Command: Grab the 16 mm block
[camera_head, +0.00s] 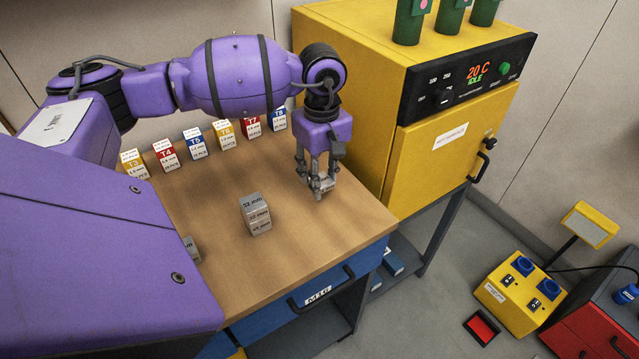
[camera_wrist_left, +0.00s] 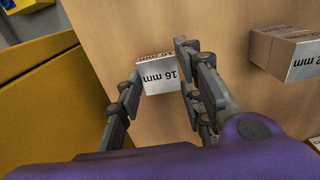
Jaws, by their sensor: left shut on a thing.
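The 16 mm block (camera_wrist_left: 157,76) is a small grey metal block with its size printed in black on a pale face. In the head view the fingers largely hide the block. I cannot tell whether it touches the bench. My right gripper is in neither view.
Another block (camera_head: 191,249) is partly hidden by my body. Several coloured boxes (camera_head: 196,143) line the bench's back edge. A yellow oven (camera_head: 430,165) stands close on the right.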

